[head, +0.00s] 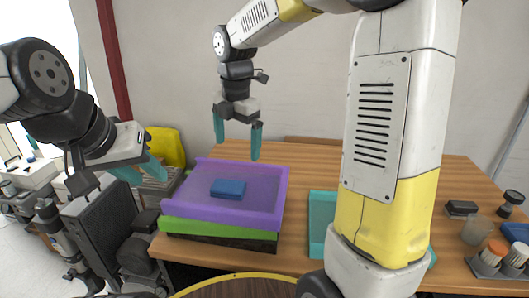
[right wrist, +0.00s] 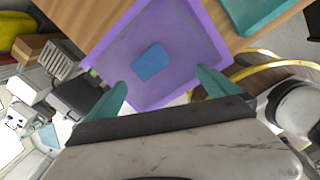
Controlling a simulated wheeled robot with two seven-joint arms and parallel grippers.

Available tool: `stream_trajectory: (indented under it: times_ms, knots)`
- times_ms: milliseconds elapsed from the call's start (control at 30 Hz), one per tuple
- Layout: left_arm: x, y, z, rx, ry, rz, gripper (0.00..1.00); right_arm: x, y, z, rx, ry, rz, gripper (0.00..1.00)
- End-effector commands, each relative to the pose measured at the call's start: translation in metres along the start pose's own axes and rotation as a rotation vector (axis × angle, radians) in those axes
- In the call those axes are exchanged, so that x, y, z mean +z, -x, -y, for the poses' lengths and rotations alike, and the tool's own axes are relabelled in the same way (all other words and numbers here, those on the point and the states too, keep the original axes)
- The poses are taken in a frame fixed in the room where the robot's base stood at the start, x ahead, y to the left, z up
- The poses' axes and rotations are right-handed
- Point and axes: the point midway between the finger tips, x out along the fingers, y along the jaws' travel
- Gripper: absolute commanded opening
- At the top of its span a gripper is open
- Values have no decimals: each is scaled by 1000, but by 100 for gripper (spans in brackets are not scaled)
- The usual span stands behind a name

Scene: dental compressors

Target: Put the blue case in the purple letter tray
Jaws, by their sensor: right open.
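The blue case (head: 229,189) lies flat inside the purple letter tray (head: 262,208), near its middle. The purple tray sits stacked on a green tray at the table's front left. In the right wrist view the blue case (right wrist: 150,62) lies inside the purple tray (right wrist: 196,28), apart from its walls. My right gripper (head: 238,140) is open and empty above the tray, with its fingers pointing down. Its two teal fingers (right wrist: 163,95) are spread apart, with nothing between them. My left gripper (head: 143,176) is to the left of the tray, with teal fingers apart and nothing visible between them.
A green tray (head: 190,227) lies beneath the purple one. A teal tray (head: 318,225) stands to the right, partly hidden by my arm. A dark box (head: 461,208) and several small jars are at the table's right. The wooden table (head: 300,155) is clear behind the trays.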

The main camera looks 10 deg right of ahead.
Motion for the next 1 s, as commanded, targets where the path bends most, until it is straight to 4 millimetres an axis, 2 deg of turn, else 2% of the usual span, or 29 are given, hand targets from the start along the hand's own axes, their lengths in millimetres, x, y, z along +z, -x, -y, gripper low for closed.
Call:
stream_trajectory:
  times_ms: [33,200,400,500,600,700,1000]
  knots:
    - [0,0,0,0,0,0,36,1,16,19,39,-165,16,100]
    - [0,0,0,0,0,0,36,-5,49,81,177,-813,2,100]
    - [0,0,0,0,0,0,36,-22,66,147,344,-1549,-131,100]
    - [0,0,0,0,0,0,36,-32,66,171,404,-1845,-230,100]
    - [0,0,0,0,0,0,36,-40,65,186,440,-2056,-319,100]
    - [0,0,0,0,0,0,36,-44,64,194,457,-2178,-379,100]
    - [0,0,0,0,0,0,36,-46,62,197,460,-2233,-406,100]
